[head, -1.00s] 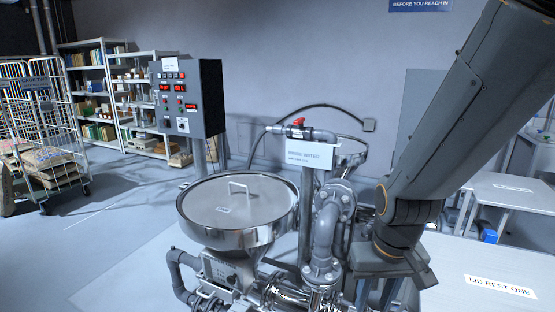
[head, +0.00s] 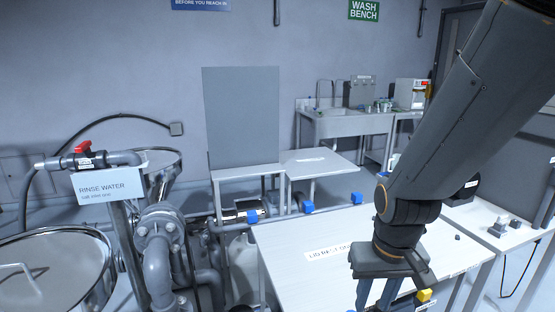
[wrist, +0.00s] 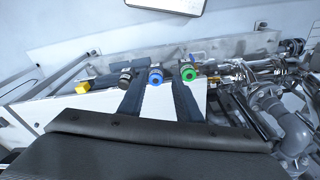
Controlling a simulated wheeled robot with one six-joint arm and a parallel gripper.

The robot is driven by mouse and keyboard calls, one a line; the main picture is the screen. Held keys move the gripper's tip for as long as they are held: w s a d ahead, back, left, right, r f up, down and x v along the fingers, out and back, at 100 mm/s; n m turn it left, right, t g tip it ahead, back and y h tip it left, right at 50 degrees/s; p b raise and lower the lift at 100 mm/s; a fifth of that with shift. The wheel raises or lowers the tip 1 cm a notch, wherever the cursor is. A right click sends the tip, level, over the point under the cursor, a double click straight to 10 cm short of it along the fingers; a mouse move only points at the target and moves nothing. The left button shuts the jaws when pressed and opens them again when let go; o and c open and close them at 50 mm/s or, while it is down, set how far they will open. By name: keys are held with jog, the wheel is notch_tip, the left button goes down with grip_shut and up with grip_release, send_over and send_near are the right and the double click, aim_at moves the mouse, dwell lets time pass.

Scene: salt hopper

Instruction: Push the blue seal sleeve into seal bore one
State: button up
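The blue seal sleeve (wrist: 155,75) shows in the wrist view as a blue ring on a dark body, between a dark piece (wrist: 125,78) and a green-ringed piece (wrist: 189,73). I cannot pick it out in the head view. My gripper (wrist: 157,97) has its two dark fingers apart, with the pale surface showing between them. The blue sleeve appears in line with the gap, beyond it; I see no grip on it. In the head view my gripper (head: 376,295) points down over the front of the table marked lid rest one (head: 290,235). I cannot make out seal bore one.
Metal hopper (head: 55,270) and pipework with a rinse water sign (head: 108,187) stand at left. Several blue blocks, one at the table's back edge (head: 357,198), show behind. A yellow block (head: 425,295) lies beside my gripper. The middle of the table is clear.

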jog(key=shift+o, duration=0.2)
jog(key=o, duration=0.3)
jog(key=shift+o, duration=1)
jog(key=shift+w, duration=0.15)
jog(key=w+f+n+p, duration=0.1)
jog(key=w+f+p, duration=0.2)
jog(key=w+f, duration=0.1)
jog(key=w+f+n+g+p, duration=0.1)
jog(key=w+f+n+p, duration=0.1)
jog(key=w+f+p, duration=0.2)
jog(key=shift+w+d+f, duration=0.15)
jog(key=shift+w, duration=0.1)
jog(key=shift+w+f+n, duration=0.2)
jog(key=shift+f+n, duration=0.1)
jog(key=shift+f, duration=0.2)
